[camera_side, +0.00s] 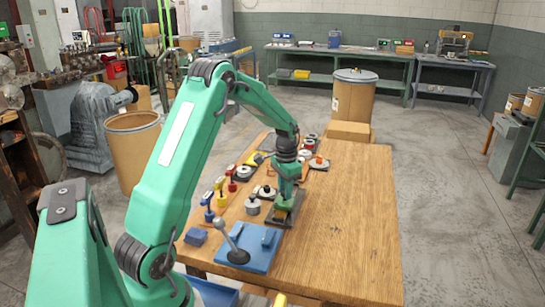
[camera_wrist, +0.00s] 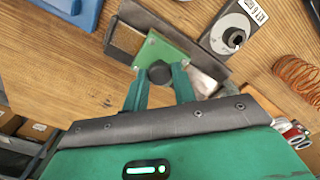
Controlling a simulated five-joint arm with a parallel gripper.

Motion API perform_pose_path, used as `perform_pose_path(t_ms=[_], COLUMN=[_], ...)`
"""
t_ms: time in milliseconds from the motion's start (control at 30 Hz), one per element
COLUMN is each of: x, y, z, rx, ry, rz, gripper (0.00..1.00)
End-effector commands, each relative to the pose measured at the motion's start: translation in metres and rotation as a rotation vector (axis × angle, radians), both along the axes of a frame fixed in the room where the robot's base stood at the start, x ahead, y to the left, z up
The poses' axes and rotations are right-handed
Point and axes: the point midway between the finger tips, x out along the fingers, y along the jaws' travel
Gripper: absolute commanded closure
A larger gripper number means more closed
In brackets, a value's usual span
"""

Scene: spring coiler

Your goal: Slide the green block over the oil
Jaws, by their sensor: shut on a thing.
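In the wrist view the green block (camera_wrist: 165,46) is a flat green plate with a dark round knob (camera_wrist: 159,73). It sits in a dark-rimmed tray (camera_wrist: 205,58). My gripper (camera_wrist: 160,76) has its two green fingers on either side of the knob and is shut on it. A pale, glossy patch (camera_wrist: 204,86) shows in the tray to the right of the block, partly hidden by my finger; I cannot tell surely that it is the oil. In the side view my gripper (camera_side: 287,193) points down over the tray (camera_side: 293,216), and the block is mostly hidden.
A blue plate with a grey lever (camera_side: 236,247) lies in front of the tray. A grey dial box (camera_wrist: 234,32) and a copper spring (camera_wrist: 300,78) lie to its right in the wrist view. Several coloured-handled tools stand left. The table's right side (camera_side: 350,220) is clear.

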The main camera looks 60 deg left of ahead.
Motion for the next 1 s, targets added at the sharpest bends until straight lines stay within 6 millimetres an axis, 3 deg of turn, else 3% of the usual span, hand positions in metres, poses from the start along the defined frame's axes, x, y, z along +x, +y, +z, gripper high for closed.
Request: perform_pose_path(t_ms=[300, 733, 767, 800, 867, 1000], x=[-0.024, -0.031, -0.031, -0.031, -0.031, -0.031], y=[-0.027, -0.033, -0.033, -0.033, -0.033, -0.032], z=[0.002, 0.002, 0.002, 0.002, 0.002, 0.001], rx=[0.003, -0.001, 0.000, 0.000, 0.000, 0.000], ry=[-0.005, 0.001, 0.001, 0.001, 0.000, -0.001], rz=[-0.003, -0.005, -0.005, -0.005, -0.004, -0.003], gripper=[1.00, 1.00, 0.68, 0.60, 0.52, 0.52])
